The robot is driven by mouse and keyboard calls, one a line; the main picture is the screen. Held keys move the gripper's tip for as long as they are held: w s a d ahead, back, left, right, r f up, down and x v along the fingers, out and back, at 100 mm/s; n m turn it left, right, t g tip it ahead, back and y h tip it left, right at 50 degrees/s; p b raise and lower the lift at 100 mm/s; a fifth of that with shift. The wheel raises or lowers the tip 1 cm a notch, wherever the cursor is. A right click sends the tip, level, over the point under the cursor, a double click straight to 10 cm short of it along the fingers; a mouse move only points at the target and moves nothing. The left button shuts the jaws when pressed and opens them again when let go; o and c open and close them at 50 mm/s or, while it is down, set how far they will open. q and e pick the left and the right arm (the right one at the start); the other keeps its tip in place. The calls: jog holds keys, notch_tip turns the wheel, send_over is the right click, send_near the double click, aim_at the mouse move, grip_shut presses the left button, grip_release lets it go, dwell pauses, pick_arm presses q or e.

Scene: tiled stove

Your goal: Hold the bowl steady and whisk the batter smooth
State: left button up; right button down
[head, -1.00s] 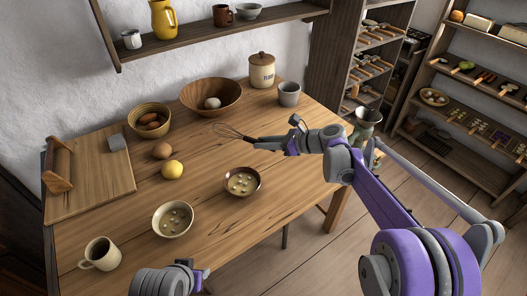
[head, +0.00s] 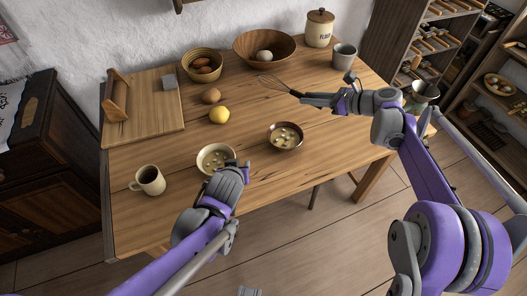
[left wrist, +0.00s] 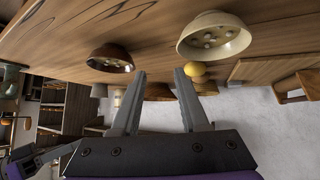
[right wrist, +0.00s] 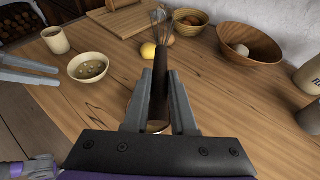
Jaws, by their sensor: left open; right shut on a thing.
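A cream bowl (head: 204,166) with pale, lumpy contents stands near the table's front edge; it also shows in the left wrist view (left wrist: 238,42) and right wrist view (right wrist: 88,66). A dark brown bowl (head: 285,148) with similar contents stands to its right. My left gripper (head: 243,170) is open and empty beside the cream bowl's right side, overlapping its rim in the head view; contact cannot be told. My right gripper (head: 305,98) is shut on the dark handle of a wire whisk (head: 272,82), held beyond the brown bowl. The whisk's wires (right wrist: 160,18) point away from the gripper.
A lemon (head: 219,115) and an egg (head: 211,96) lie behind the cream bowl. A mug (head: 149,181) stands left. A board (head: 150,120), a basket (head: 203,66), a wooden bowl (head: 258,44), a flour jar (head: 320,28) and a grey cup (head: 344,56) stand farther back.

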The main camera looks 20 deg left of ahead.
pick_arm(q)
jog(key=w+d+f+n+t, duration=0.1)
jog(key=w+d+f+t, duration=0.1)
jog(key=w, duration=0.4)
jog(key=n+t, duration=0.1)
jog(key=t, duration=0.1)
send_near(269, 135)
jog(key=shift+h, duration=0.4)
jog(key=x, duration=1)
jog(key=shift+a+f, duration=0.2)
jog(key=shift+a, duration=0.05)
grip_shut()
dwell(0.7)
